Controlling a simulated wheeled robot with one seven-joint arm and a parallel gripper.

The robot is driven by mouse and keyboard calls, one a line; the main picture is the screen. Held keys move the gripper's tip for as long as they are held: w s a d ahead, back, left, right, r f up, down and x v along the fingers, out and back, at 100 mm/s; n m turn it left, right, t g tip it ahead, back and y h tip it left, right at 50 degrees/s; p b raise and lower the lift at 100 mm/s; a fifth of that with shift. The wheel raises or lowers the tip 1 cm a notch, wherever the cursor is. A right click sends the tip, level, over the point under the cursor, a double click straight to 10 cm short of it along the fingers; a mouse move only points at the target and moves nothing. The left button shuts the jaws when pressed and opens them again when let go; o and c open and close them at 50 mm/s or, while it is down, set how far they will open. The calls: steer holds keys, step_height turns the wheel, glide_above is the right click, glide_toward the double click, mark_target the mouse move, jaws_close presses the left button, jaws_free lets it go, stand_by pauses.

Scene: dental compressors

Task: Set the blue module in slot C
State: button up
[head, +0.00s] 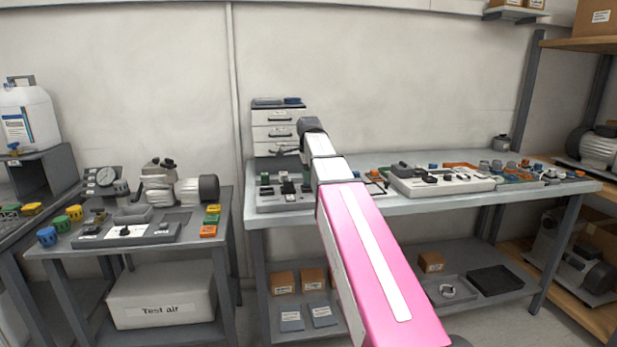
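My arm reaches from the bottom of the head view toward the grey bench, and its wrist is in front of the drawer unit. My gripper (290,153) appears as a small dark shape left of the wrist, and its fingers are too small to read. Below it, a grey tray (264,205) holds several dark and pale blocks and one green piece. No slot letters are legible, so I cannot tell which is slot C. Small blue pieces lie on the drawer unit's top (291,100) and among parts on the right of the bench; I cannot tell which is the blue module.
The left table carries a blue cup (46,236), a compressor (182,188) and coloured blocks (209,231). A white-topped panel (440,187) and several small parts crowd the bench's right side. A drawer unit (273,134) stands at the bench's back left.

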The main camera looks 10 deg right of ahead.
steer(key=shift+f, duration=0.85)
stand_by(0.4)
steer(key=o, duration=1.3)
steer(key=shift+r, duration=3.55)
